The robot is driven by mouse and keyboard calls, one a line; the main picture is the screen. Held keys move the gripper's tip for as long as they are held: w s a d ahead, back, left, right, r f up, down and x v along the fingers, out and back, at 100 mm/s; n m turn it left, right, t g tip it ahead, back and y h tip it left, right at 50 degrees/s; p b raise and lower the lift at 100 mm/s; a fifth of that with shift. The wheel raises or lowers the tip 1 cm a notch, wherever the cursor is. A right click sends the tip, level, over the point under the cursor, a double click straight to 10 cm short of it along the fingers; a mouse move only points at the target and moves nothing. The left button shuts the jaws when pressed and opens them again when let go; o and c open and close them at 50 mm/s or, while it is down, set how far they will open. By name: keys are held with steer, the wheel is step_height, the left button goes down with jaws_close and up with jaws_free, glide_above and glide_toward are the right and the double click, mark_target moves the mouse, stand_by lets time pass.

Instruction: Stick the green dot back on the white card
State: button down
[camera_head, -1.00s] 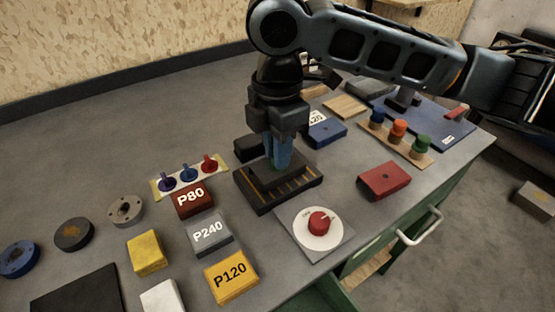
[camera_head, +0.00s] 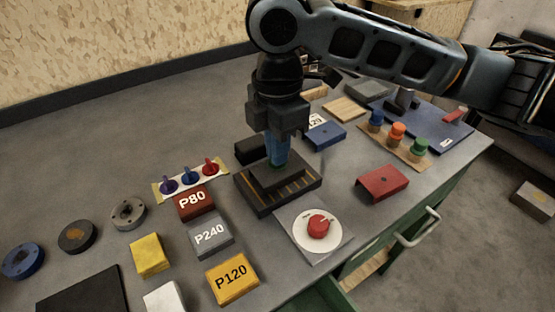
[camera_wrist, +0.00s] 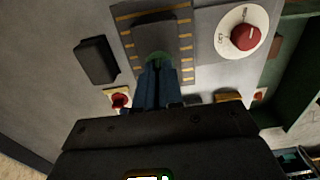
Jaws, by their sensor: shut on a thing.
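My gripper (camera_head: 278,160), with blue fingers, points down over a dark block with yellow stripes (camera_head: 290,194). It is shut on the green dot (camera_head: 279,165), and only a little green shows at the fingertips. In the wrist view the green dot (camera_wrist: 157,58) shows just beyond the fingertips, partly hidden by them. I cannot tell how large the gap to the block is. The white card (camera_head: 221,167) with a yellowish border lies to the left of the block. It carries purple, blue and red pieces. Its red end also shows in the wrist view (camera_wrist: 109,92).
Blocks marked P80 (camera_head: 194,203), P240 (camera_head: 210,237) and P120 (camera_head: 232,278) stand in front of the card. A red dial on a plate (camera_head: 318,226) is at the front edge. A black block (camera_head: 248,150) sits behind the striped block. A peg board (camera_head: 408,146) stands right.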

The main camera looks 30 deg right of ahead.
steer(key=shift+r+p, duration=3.15)
steer(key=shift+r, duration=0.5)
